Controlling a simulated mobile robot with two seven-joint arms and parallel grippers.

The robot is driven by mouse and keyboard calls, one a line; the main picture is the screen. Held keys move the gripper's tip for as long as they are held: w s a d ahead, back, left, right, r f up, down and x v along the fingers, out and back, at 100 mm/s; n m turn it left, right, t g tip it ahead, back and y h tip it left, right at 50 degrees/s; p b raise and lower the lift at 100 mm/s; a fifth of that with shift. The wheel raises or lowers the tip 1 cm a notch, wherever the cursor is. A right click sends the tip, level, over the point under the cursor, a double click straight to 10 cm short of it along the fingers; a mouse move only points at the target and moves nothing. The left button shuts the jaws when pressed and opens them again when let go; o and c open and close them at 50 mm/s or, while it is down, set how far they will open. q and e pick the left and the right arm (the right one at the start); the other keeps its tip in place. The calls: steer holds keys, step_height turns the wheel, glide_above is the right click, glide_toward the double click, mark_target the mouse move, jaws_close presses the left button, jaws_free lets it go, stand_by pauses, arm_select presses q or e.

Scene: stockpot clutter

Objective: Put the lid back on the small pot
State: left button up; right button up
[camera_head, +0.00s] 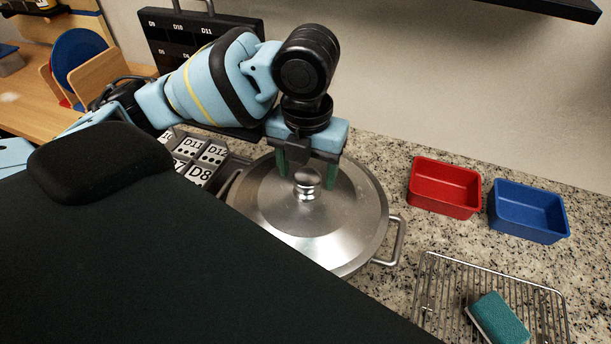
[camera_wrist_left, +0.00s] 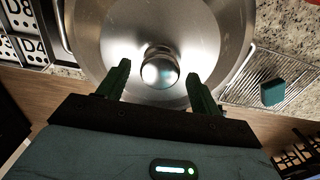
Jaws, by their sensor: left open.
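A round steel lid (camera_head: 265,205) with a shiny knob (camera_head: 307,179) covers a steel pot with side handles (camera_head: 396,242) on the granite counter. The lid also fills the top of the left wrist view (camera_wrist_left: 110,40), with its knob (camera_wrist_left: 160,70) in the middle. My left gripper (camera_head: 308,183) points down over the lid, open, with a green finger on each side of the knob. The wrist view shows the fingers (camera_wrist_left: 160,72) apart from the knob, with gaps on both sides. No second pot shows. My right gripper is out of view.
A red bin (camera_head: 444,190) and a blue bin (camera_head: 528,212) stand to the right. A wire rack (camera_head: 450,290) with a green sponge (camera_head: 499,320) lies at lower right. A labelled grey tray (camera_head: 200,160) sits left of the pot. A dark board (camera_head: 165,40) stands behind.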

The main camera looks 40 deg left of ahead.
arm_select(q)
step_height(320, 180, up, 10)
steer(key=p, duration=0.1)
steer(key=shift+f+p, duration=0.25)
steer(key=shift+p, duration=0.05)
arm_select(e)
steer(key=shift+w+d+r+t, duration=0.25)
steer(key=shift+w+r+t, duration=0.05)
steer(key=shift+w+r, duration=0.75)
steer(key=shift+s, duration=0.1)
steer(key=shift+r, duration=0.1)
